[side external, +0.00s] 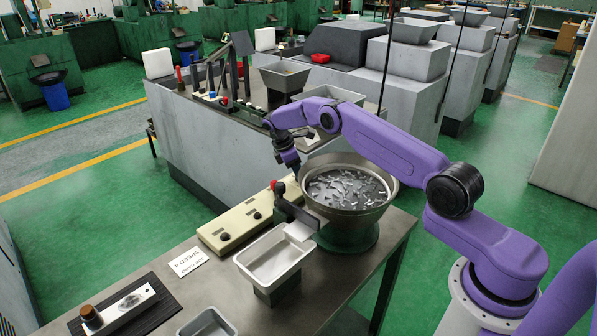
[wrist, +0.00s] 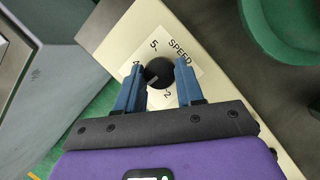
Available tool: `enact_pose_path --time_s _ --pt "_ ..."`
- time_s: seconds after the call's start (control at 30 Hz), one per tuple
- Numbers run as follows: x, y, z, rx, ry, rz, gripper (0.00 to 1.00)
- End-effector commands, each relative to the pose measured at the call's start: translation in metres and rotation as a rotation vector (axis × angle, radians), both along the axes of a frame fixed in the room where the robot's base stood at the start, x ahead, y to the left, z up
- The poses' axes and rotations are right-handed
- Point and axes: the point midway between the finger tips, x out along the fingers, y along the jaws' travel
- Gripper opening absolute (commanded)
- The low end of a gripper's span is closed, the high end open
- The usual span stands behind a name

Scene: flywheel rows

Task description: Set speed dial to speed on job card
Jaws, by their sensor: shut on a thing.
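The job card (side external: 188,262) lies flat on the metal bench and reads SPEED 4. The cream control box (side external: 222,237) stands behind it. In the wrist view, the black round speed dial (wrist: 158,68) sits on a white SPEED label (wrist: 180,50) with 5, 4 and 2 readable; other marks are covered. My gripper (wrist: 158,78) has a blue finger on each side of the dial and is shut on it. A short light mark shows on the dial, but I cannot tell which number it points at. In the side view my gripper (side external: 294,172) is above the box's far end, hiding the dial.
A round bowl (side external: 346,190) of metal parts stands just right of my gripper. A metal tray (side external: 272,258) is in front. A dark mat (side external: 150,312) lies at the bench's near left.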

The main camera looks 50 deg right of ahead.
Motion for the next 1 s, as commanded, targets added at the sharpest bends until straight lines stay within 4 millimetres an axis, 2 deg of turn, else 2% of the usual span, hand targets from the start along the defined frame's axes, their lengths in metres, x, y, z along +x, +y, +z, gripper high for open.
enact_pose_path --time_s 0.5,1.0 --pt "0.0036 -0.0032 -0.0005 -0.004 -0.006 -0.185 0.07" --pt "0.0012 -0.0033 0.0004 -0.002 -0.01 -0.272 0.07"
